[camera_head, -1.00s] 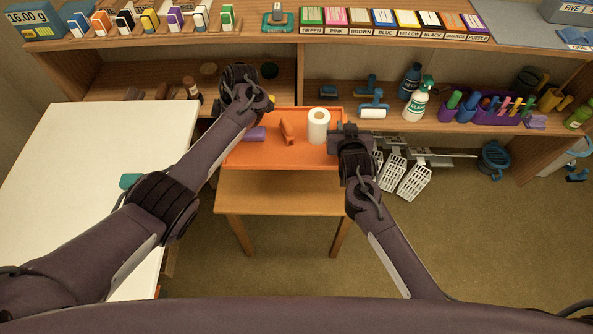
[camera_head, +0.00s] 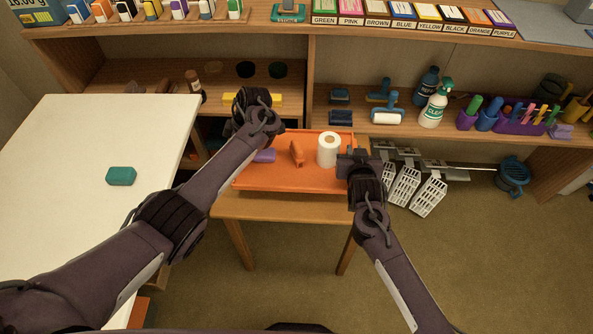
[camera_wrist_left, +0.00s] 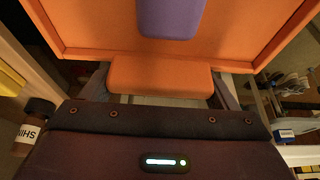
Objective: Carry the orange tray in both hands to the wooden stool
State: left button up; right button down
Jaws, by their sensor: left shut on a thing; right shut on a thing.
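The orange tray (camera_head: 290,178) is between my two grippers, over the wooden stool (camera_head: 270,207). I cannot tell whether it touches the stool top. On it are a purple block (camera_head: 264,156), an orange object (camera_head: 297,153) and a white roll (camera_head: 328,150). My left gripper (camera_head: 268,132) is at the tray's left end; in the left wrist view its fingers close on the tray's orange handle tab (camera_wrist_left: 160,78). My right gripper (camera_head: 347,165) is at the tray's right end, shut on it; its fingertips are partly hidden.
A white table (camera_head: 75,150) with a teal block (camera_head: 121,176) stands at the left. A wooden shelf (camera_head: 290,50) with bottles, markers and labelled boxes runs behind. White baskets (camera_head: 404,185) and a blue bucket (camera_head: 512,175) are at the right. Floor is clear at the front right.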

pick_arm(q)
jog(key=shift+f, duration=0.1)
notch_tip(320, 180, down, 5)
jog(key=b, duration=0.5)
pick_arm(e)
notch_tip(320, 180, down, 5)
jog(key=shift+f, duration=0.1)
pick_arm(q)
jog(key=o, duration=1)
jog(key=shift+r, duration=0.2)
pick_arm(e)
jog(key=c, duration=1.6)
grip_release()
jog(key=shift+r, duration=0.25)
pick_arm(q)
jog(key=shift+o, duration=1)
pick_arm(e)
jog(key=shift+o, duration=1)
pick_arm(q)
jog(key=v, duration=1.2)
jog(key=shift+d, duration=0.1)
pick_arm(e)
jog(key=v, duration=1.2)
jog(key=shift+f, duration=0.1)
